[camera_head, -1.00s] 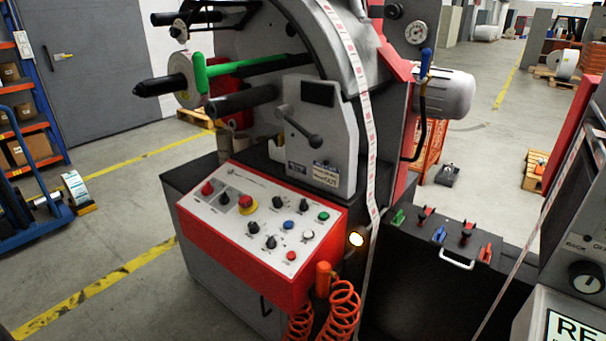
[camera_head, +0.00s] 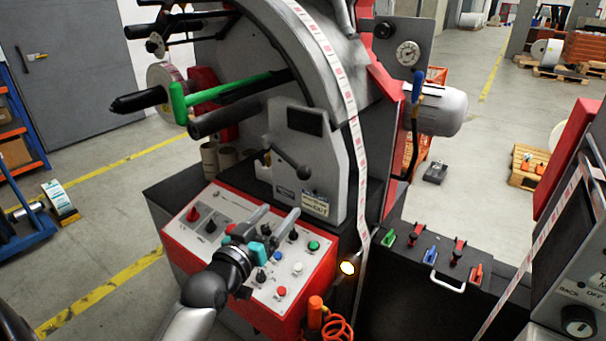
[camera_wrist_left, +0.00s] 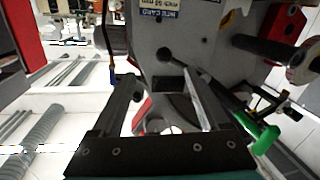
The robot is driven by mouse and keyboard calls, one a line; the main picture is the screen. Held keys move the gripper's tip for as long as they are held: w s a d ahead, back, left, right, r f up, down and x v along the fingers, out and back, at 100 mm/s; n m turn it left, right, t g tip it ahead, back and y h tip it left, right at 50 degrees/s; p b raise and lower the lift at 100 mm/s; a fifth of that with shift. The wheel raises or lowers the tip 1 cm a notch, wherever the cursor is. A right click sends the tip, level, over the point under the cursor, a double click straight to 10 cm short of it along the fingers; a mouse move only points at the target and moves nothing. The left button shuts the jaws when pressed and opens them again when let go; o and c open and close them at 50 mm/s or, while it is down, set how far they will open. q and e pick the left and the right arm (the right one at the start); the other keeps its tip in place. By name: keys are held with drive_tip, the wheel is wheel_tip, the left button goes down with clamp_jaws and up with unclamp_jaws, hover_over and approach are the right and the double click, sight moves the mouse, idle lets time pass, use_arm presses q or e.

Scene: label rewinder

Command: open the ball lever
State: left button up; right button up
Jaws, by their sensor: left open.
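The ball lever is a dark arm with a black ball end (camera_head: 303,172), mounted on the grey side plate (camera_head: 321,168) of the rewinder. It slants down to the right from its pivot. My left gripper (camera_head: 280,211) is open and empty above the control panel, pointing up towards the plate, below the lever in the head view. In the left wrist view, which is upside down, the ball end (camera_wrist_left: 163,83) shows between the two fingers. No contact shows. My right gripper is not in view.
Below is the red-edged control panel (camera_head: 205,205) with knobs and buttons. A green-handled bar (camera_head: 230,90) and a dark roller (camera_head: 222,119) stick out to the left above. A label web (camera_head: 350,100) runs down the right of the plate. An orange coiled hose (camera_head: 336,327) hangs at the front.

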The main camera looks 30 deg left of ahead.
sight(300, 176)
use_arm(q)
drive_tip(key=w+a, duration=0.1)
drive_tip(key=w, duration=0.4)
drive_tip(key=w+b, duration=0.1)
drive_tip(key=w, duration=0.4)
drive_tip(key=w+a+r, duration=0.1)
drive_tip(key=w, duration=0.4)
drive_tip(key=shift+w+a, duration=0.15)
drive_tip(key=shift+a, duration=0.15)
clamp_jaws()
idle(0.3)
drive_tip(key=shift+r, duration=0.1)
